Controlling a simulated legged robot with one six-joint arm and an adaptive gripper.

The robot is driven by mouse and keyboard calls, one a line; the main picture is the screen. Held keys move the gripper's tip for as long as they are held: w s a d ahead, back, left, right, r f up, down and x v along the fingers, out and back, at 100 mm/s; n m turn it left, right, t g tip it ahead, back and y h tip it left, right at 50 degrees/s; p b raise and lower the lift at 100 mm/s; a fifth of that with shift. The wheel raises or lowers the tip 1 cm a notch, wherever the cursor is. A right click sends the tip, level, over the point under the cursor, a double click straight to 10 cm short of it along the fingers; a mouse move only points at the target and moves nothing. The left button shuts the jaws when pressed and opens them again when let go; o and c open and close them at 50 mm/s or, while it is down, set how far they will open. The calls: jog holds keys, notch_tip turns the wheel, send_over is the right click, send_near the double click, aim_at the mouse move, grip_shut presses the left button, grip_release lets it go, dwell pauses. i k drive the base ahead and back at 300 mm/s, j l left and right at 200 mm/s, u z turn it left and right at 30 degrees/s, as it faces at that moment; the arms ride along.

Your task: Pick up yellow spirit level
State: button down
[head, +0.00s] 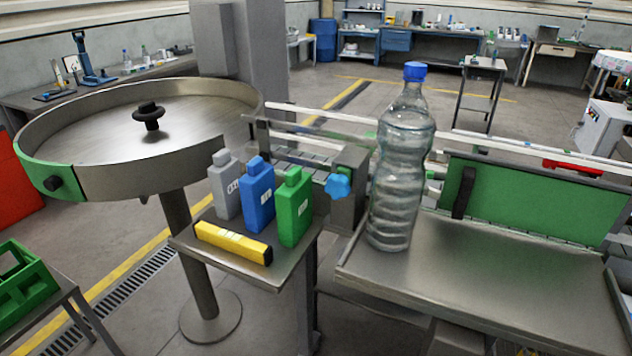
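The yellow spirit level (232,242) lies flat near the front edge of a small metal side table (252,268). It is a short bar with dark markings and a black end at its right. It slants down from left to right. A grey bottle (226,186), a blue bottle (257,195) and a green bottle (294,207) stand upright in a row just behind it. Nothing lies on top of the level. My gripper is not in view.
A large clear bottle with a blue cap (402,160) stands on the metal work surface (480,275) to the right. A round steel turntable (95,130) stands behind left. A blue knob (338,186) sits right of the green bottle. A green crate (22,285) is at lower left.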

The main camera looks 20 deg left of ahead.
aim_at(255, 251)
jog(key=u, duration=1.75)
jog(key=i+j, duration=0.1)
jog(key=i, duration=0.9)
jog(key=j+u, duration=0.05)
